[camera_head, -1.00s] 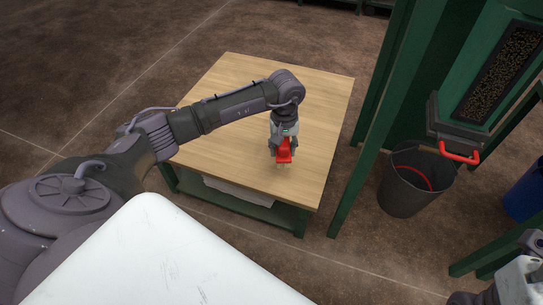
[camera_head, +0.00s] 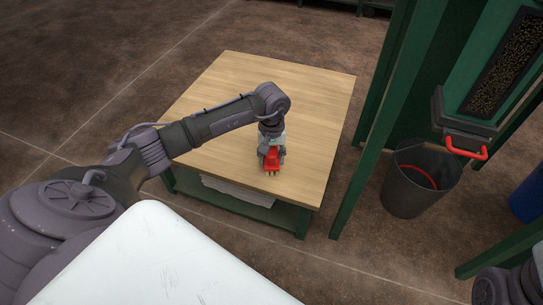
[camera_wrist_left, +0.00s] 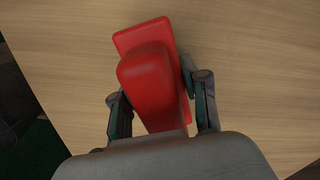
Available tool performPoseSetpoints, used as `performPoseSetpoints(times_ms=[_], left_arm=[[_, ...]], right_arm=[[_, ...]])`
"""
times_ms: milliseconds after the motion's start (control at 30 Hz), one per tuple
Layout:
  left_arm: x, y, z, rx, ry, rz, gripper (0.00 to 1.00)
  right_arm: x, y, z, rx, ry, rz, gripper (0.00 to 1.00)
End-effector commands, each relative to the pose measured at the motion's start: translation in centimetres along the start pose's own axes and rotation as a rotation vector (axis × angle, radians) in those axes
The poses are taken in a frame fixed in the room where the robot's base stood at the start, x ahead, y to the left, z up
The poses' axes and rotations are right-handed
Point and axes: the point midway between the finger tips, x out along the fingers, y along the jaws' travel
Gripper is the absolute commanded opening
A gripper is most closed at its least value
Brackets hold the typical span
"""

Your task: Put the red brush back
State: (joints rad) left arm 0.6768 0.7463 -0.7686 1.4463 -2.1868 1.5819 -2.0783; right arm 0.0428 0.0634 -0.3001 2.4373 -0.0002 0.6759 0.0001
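The red brush (camera_head: 272,158) is over the wooden table (camera_head: 310,105), near its front edge. It also shows in the left wrist view (camera_wrist_left: 150,75), where its red body lies between the two fingers. My left gripper (camera_head: 271,163) is around the brush, with the fingers against its sides, and looks shut on it. Pale tips show below the red part in the head view. Whether the brush touches the table top is hard to tell. Part of my right arm (camera_head: 508,287) is at the bottom right; its fingers are not visible.
A dark bucket (camera_head: 405,195) with a red curved part stands on the floor right of the table. A green frame (camera_head: 362,150) rises between them. A hopper with a red handle (camera_head: 466,147) hangs above the bucket. Most of the table top is clear.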

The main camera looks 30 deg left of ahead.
Motion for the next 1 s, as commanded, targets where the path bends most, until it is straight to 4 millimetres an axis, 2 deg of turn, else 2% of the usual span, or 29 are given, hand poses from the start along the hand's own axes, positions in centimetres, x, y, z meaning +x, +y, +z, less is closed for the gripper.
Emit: performPoseSetpoints(times_ms=[33,133,500,567,633,900,1000], left_arm=[[0.0,0.0,0.0,0.0,0.0,0.0,0.54],[0.0,0.0,0.0,-0.001,0.0,0.0,0.69],[-0.5,0.0,0.0,-0.001,0.0,0.001,0.69],[-1.3,0.0,-0.1,-0.001,0.002,0.001,0.69],[-2.6,0.0,-0.1,-0.001,0.003,0.0,0.69],[-8.6,0.0,-0.1,-0.001,0.004,0.001,0.69],[-10.2,0.0,-0.1,0.0,0.002,0.0,0.69]], right_arm=[[0.1,0.0,0.0,0.0,0.002,0.0,0.59],[0.0,0.0,0.0,0.0,0.001,0.0,0.59],[0.5,0.0,-0.1,0.0,0.004,0.0,0.59],[0.7,0.1,-0.1,0.001,0.003,0.002,0.59],[-0.2,0.2,0.2,0.004,-0.038,0.016,0.59],[-1.4,0.3,0.0,0.016,-0.12,0.049,0.59],[-1.9,0.2,-0.2,0.019,-0.142,0.058,0.59]])
